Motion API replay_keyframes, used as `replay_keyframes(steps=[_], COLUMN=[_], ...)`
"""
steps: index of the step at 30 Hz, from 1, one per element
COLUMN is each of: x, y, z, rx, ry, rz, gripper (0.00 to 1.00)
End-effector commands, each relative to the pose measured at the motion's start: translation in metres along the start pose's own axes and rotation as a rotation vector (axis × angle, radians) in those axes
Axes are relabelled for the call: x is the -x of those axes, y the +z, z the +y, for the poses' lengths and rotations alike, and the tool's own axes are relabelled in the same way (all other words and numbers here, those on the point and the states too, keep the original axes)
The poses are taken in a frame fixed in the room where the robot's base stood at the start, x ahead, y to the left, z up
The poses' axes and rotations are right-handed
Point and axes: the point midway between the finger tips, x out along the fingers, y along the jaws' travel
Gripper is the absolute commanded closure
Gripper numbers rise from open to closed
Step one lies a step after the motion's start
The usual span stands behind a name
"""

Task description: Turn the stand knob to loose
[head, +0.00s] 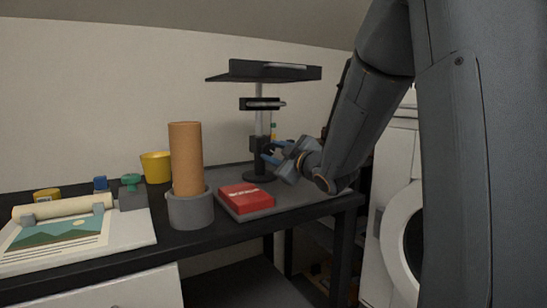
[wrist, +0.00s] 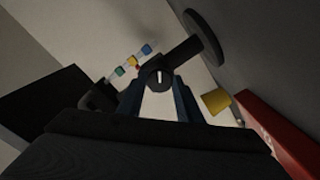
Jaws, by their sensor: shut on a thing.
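The stand (head: 260,121) rises from a round black base on the desk, with a pale post, a black clamp bar and a flat black top. Its knob (wrist: 158,77) is a round black dial with a white line mark, seen almost face-on in the wrist view; the line looks about upright in that picture. My gripper (head: 268,152) reaches in from the right to the stand's lower black collar. In the wrist view, my gripper's (wrist: 159,86) blue fingers lie on both sides of the knob and are shut on it. In the head view the fingers hide the knob.
A red box (head: 246,197) lies on a grey mat close in front of the stand. A cork-coloured cylinder in a grey holder (head: 191,209) stands to its left. A yellow pot (head: 156,167) is behind. A picture board (head: 134,232) fills the desk's left. A white washing machine (head: 398,170) is right.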

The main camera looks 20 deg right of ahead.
Motion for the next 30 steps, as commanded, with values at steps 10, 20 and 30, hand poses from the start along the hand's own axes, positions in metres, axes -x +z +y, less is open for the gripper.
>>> replay_keyframes(steps=[10,20,30], x=[-0.0008,-0.0010,-0.0009], y=[0.0006,0.0008,0.0009], z=[0.0008,0.0010,0.0009], rx=[0.329,0.643,0.967], ry=[0.004,0.004,0.004], rz=[0.002,0.001,0.000], gripper=[0.90,0.90,0.90])
